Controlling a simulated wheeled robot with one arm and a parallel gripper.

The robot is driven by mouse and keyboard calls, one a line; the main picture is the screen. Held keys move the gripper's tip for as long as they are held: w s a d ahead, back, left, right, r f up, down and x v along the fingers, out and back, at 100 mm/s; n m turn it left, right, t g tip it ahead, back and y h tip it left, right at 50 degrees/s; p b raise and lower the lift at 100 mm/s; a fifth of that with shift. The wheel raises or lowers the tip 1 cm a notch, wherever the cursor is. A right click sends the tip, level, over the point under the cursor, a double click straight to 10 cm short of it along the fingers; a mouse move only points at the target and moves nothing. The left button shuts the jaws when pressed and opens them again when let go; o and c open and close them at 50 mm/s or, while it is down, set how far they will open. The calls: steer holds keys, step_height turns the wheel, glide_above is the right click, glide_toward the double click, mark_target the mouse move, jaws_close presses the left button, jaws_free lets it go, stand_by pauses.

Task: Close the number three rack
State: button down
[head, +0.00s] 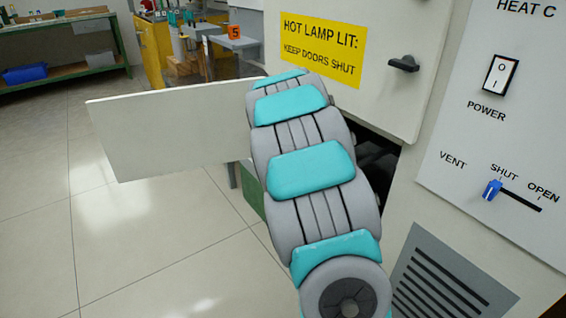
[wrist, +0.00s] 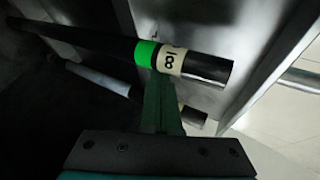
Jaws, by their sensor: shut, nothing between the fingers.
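My gripper (wrist: 160,90) shows in the wrist view as dark green fingers, shut and empty, just below a black rod (wrist: 95,42). A second rod end (wrist: 193,116) shows lower, partly hidden behind the fingers. In the head view my arm reaches towards the dark opening (head: 372,155) of a white cabinet and hides my gripper. I can make out no rack marked three.
A white panel (head: 165,130), seemingly an open door, stands out left of my arm. The door above (head: 410,30) bears a yellow hot lamp sign (head: 322,52). A power switch (head: 500,75) and blue-knobbed vent slider (head: 492,190) are at right. Floor at left is clear.

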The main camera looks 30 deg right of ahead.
steer(key=shift+d, duration=1.85)
steer(key=shift+a, duration=0.1)
